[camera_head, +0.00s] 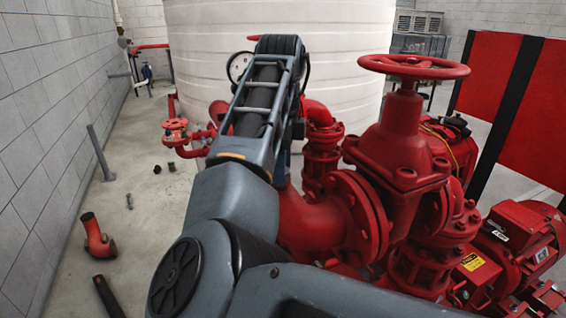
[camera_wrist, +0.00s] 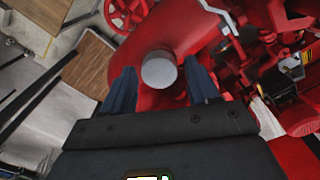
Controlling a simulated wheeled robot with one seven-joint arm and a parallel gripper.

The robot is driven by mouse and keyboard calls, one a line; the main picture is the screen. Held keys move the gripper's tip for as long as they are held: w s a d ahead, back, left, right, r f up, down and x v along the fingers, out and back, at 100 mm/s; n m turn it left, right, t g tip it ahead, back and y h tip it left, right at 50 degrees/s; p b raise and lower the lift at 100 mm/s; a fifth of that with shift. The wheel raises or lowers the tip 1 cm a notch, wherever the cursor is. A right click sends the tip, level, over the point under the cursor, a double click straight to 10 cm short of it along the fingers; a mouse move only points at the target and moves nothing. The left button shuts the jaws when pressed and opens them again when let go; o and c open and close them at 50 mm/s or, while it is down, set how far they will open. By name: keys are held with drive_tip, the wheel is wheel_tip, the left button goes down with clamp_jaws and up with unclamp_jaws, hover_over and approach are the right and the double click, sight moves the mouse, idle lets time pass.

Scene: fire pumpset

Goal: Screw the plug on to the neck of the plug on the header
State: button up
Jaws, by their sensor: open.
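In the wrist view my gripper (camera_wrist: 160,92) is open. Its two dark blue fingers are spread apart with nothing held between them. A round grey metal end (camera_wrist: 159,70), which looks like the plug or its neck, shows between and beyond the fingertips. It stands against a large red pipe body (camera_wrist: 155,30), which looks like the header. I cannot tell whether the grey end is the plug or the bare neck. In the head view my own arm covers the middle, and my gripper and the grey end are hidden.
A red gate valve with a handwheel (camera_head: 413,67) stands right of my arm. A red motor (camera_head: 530,240) is at the lower right. A white tank (camera_head: 330,60) is behind. A red elbow (camera_head: 98,238) lies on the floor at left. The wrist view shows a brown board (camera_wrist: 88,62).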

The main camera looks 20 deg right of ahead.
drive_tip(key=n, duration=0.5)
drive_tip(key=shift+n, duration=0.3)
drive_tip(key=shift+c, duration=0.4)
clamp_jaws()
drive_tip(key=m, duration=0.4)
drive_tip(key=shift+m, duration=0.3)
idle(0.4)
drive_tip(key=shift+m, duration=0.7)
drive_tip(key=m, duration=0.3)
drive_tip(key=shift+f, duration=0.1)
drive_tip(key=shift+m, duration=0.3)
